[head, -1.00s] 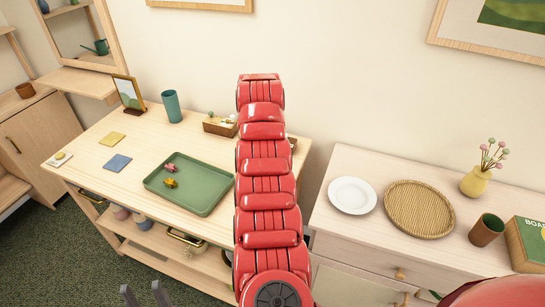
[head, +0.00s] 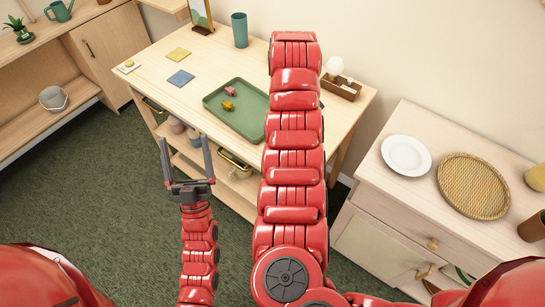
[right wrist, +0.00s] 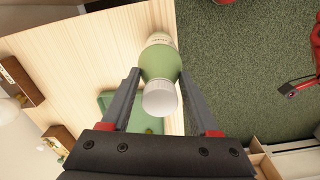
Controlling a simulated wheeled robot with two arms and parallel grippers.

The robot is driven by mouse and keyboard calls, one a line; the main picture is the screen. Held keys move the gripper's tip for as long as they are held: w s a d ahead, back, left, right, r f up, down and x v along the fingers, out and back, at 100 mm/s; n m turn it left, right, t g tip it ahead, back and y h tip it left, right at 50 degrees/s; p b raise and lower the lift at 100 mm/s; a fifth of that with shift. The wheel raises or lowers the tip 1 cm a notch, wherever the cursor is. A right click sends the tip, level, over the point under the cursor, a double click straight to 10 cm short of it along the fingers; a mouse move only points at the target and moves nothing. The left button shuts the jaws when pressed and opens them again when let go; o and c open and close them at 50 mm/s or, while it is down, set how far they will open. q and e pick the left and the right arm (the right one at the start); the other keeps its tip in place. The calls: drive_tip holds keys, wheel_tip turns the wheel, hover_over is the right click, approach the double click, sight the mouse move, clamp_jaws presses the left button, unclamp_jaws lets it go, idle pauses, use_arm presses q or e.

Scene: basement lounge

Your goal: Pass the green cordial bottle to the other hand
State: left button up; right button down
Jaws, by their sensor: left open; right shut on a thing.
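The green cordial bottle (right wrist: 159,62) shows in the right wrist view, with a white cap towards the camera and a pale label at its far end. My right gripper (right wrist: 160,76) is shut on it, one finger on each side. Neither the bottle nor the right gripper shows in the head view, where a thick red arm fills the middle. My left gripper (head: 184,140) is open and empty in the head view, its fingers pointing up over the carpet in front of the wooden table. It is apart from the bottle.
The wooden table (head: 215,64) holds a green tray (head: 240,124) with small toys, a teal cup (head: 239,30), coasters and a caddy (head: 340,86). A dresser on the right carries a white plate (head: 406,156) and a woven mat (head: 473,186). Carpet is open at left.

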use_arm(q)
drive_tip(key=w+d+f+m+g+h, duration=0.1)
drive_tip(key=w+d+f+g+h, duration=0.1)
drive_tip(key=w+f+g+h, duration=0.3)
drive_tip(key=w+d+f+m+g, duration=0.1)
drive_tip(key=w+d+f+g, duration=0.1)
drive_tip(key=w, duration=0.4)
drive_tip(key=s+d+f+m+g+h, duration=0.2)
drive_tip(key=d+f+m+g+h, duration=0.25)
drive_tip(key=d, duration=0.25)
drive_tip(key=s+d+f+m+g+h, duration=0.25)
drive_tip(key=d+g, duration=0.25)
drive_tip(key=d, duration=0.3)
drive_tip(key=x, duration=1.1)
drive_tip(key=shift+w+a+f, duration=0.15)
drive_tip(key=shift+w+f, duration=0.05)
drive_tip(key=shift+f, duration=0.1)
drive_tip(key=shift+w+d+f, duration=0.2)
drive_tip(key=shift+w+f, duration=0.05)
drive_tip(key=shift+w, duration=0.05)
